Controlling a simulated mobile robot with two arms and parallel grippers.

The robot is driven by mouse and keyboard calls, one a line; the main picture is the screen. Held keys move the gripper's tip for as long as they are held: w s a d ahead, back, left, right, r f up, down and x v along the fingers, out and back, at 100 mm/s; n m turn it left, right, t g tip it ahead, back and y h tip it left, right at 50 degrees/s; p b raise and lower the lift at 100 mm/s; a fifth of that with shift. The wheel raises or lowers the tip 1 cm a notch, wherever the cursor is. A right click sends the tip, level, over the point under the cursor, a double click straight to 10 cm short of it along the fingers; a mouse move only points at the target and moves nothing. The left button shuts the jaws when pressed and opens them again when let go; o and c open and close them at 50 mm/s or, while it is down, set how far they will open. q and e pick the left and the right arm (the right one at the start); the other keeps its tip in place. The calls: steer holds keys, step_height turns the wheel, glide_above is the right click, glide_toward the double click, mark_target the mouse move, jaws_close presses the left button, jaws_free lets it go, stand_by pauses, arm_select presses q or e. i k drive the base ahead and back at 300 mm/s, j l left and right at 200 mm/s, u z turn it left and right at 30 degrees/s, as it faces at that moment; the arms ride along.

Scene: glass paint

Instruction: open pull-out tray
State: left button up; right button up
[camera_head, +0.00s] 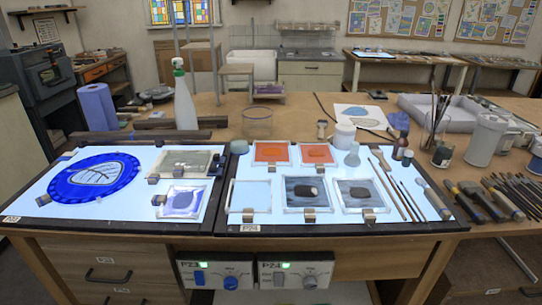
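Neither of my grippers is in view. No part is clearly marked as the pull-out tray, and I cannot tell which one it is. Under the left of the bench, a wooden drawer front (75,261) with a dark bar handle (108,276) looks shut. Another drawer front (508,276) with a handle shows at the lower right. A pale surface (345,293) shows low under the bench between the legs, mostly cut off by the picture edge.
Two control boxes, one left (221,273) and one right (296,271), hang under the bench's front edge. Two lit panels on top hold a blue glass disc (95,178), framed samples and brushes.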

mark_target(489, 265)
steer(key=z, duration=1.95)
steer(key=i+l, duration=0.35)
steer(key=l, duration=0.15)
steer(key=u, duration=0.05)
